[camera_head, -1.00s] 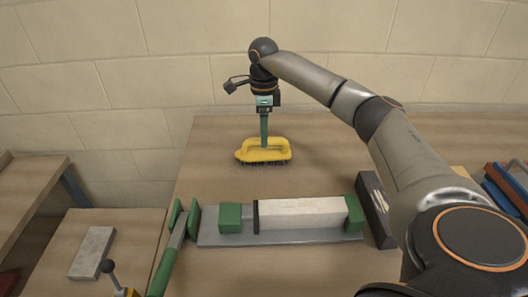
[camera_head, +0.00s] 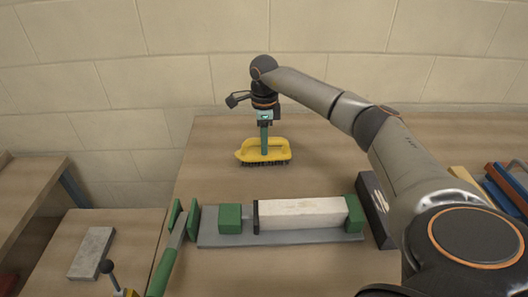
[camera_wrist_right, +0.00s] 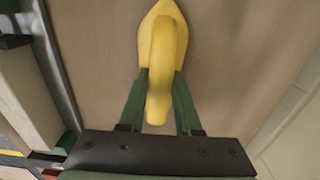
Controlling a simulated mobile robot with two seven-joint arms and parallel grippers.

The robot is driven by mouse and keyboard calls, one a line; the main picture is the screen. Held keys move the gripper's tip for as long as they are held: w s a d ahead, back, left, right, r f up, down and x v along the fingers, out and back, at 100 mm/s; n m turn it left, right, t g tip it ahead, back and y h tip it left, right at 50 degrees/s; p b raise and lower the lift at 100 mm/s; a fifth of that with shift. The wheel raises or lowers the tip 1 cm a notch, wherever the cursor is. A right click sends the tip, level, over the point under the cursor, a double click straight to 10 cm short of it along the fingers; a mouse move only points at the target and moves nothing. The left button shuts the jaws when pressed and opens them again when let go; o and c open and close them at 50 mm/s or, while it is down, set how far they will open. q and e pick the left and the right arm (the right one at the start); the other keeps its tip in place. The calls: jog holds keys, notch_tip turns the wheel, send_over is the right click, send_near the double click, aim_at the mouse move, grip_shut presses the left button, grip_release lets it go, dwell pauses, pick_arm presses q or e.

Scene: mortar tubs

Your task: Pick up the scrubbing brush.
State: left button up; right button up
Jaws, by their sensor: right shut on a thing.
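The yellow scrubbing brush (camera_head: 246,154) sits bristles down on the wooden bench, near the wall. Its arched handle shows in the right wrist view (camera_wrist_right: 162,55). My right gripper (camera_head: 264,151) has come down from above, and its green fingers are shut on the handle, one on each side, as the right wrist view (camera_wrist_right: 158,100) shows. The brush still appears to rest on the bench. My left gripper is not in view.
In front of the brush lies a grey plate (camera_head: 290,237) with green blocks and a long pale bar (camera_head: 300,212). A grey slab (camera_head: 92,252) lies on the lower left surface. The bench around the brush is clear.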

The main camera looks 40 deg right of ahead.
grip_shut()
jog(key=shift+r, duration=0.5)
notch_tip(320, 180, up, 2)
jog(key=shift+r, duration=0.25)
jog(key=s+a+r, duration=0.3)
jog(key=s+r, duration=0.6)
jog(key=s, duration=0.4)
jog(key=shift+s+a+r, duration=0.15)
jog(key=shift+s+r, duration=0.1)
jog(key=shift+s, duration=0.05)
